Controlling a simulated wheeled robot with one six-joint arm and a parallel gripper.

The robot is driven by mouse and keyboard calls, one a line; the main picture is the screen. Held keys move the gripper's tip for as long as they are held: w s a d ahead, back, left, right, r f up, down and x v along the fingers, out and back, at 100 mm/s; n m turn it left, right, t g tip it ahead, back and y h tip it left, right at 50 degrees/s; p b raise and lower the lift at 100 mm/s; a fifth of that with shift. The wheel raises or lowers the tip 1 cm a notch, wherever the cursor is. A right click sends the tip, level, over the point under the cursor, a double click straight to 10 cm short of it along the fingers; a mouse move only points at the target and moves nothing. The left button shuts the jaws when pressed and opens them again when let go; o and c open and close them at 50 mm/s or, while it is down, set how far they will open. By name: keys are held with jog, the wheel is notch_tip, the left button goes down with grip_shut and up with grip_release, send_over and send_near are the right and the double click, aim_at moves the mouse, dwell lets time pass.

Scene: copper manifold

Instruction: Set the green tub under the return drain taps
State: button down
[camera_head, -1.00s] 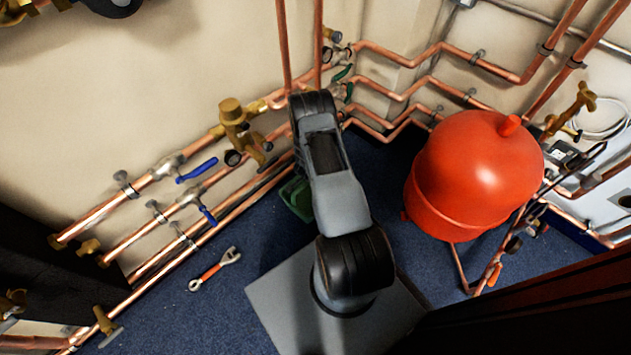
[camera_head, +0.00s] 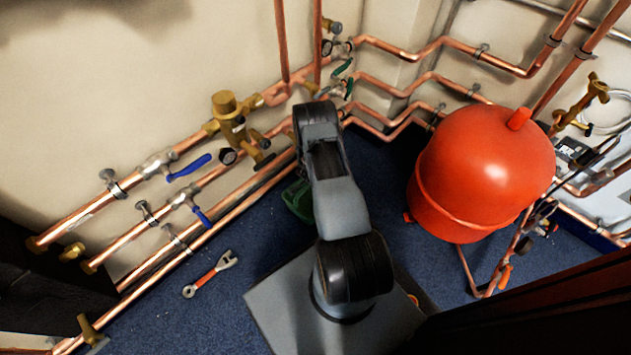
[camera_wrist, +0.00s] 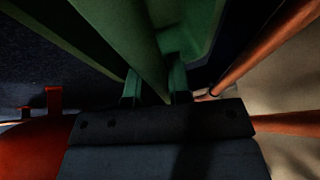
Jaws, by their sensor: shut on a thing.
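The green tub (camera_head: 298,200) shows in the head view as a small patch at floor level, left of my arm, which hides most of it. In the wrist view the tub (camera_wrist: 205,30) fills the top middle, with its wall close to the camera. My gripper (camera_wrist: 157,88) is shut on the tub's wall or rim; the exact contact is dark. In the head view my gripper is hidden behind my arm. Blue-lever valves (camera_head: 188,167) sit on the left wall pipes, and green-handled valves (camera_head: 343,68) near the corner. I cannot tell which are the return drain taps.
A large red vessel (camera_head: 482,172) stands on the right. A red-handled wrench (camera_head: 210,274) lies on the blue carpet at the left. Copper pipes (camera_head: 150,268) run low along the left wall. Carpet between wrench and tub (camera_head: 255,245) is clear.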

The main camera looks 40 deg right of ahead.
jog(key=shift+f, duration=0.2)
jog(key=c, duration=1.1)
grip_release()
jog(key=shift+o, duration=0.2)
jog(key=p+v, duration=0.5)
jog(key=v, duration=0.7)
jog(key=shift+r, duration=0.2)
jog(key=shift+s, duration=0.1)
